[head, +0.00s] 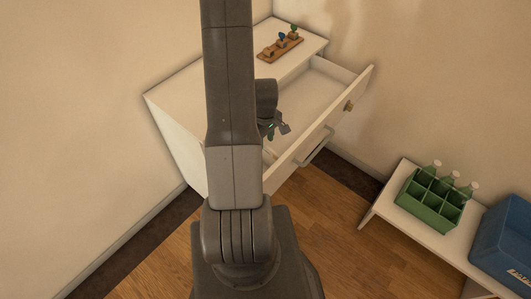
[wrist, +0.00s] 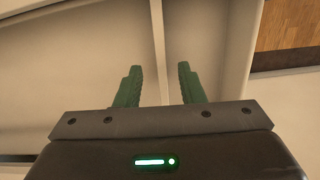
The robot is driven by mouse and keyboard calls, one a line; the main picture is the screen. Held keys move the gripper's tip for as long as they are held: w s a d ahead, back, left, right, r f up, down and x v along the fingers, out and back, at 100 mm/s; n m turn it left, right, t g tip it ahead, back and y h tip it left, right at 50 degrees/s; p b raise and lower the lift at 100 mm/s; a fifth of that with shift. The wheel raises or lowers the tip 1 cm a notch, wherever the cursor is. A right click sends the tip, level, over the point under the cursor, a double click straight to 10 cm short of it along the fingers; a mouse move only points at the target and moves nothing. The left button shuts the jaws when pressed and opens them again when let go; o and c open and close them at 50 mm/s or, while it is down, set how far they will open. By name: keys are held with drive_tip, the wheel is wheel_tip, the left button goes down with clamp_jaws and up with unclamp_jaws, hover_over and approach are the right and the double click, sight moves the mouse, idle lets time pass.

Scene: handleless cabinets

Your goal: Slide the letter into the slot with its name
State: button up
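I see no letter and no named slot in either view. A white drawer (head: 308,96) stands pulled out of the white cabinet (head: 172,108). My gripper (head: 277,129) is over the near part of the open drawer, partly hidden by my arm. In the wrist view its two green fingers (wrist: 157,82) are apart with nothing between them. A thin pale divider (wrist: 157,30) runs between pale compartments beyond the fingertips. No object shows inside the visible part of the drawer.
A wooden rack (head: 281,48) with small coloured pieces sits on the cabinet top. At right, a white bench (head: 393,205) holds a green bottle crate (head: 430,205) and blue bin (head: 503,245).

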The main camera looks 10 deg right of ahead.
sight(269, 156)
drive_tip(key=shift+s+f, duration=0.15)
drive_tip(key=shift+f, duration=1.55)
clamp_jaws()
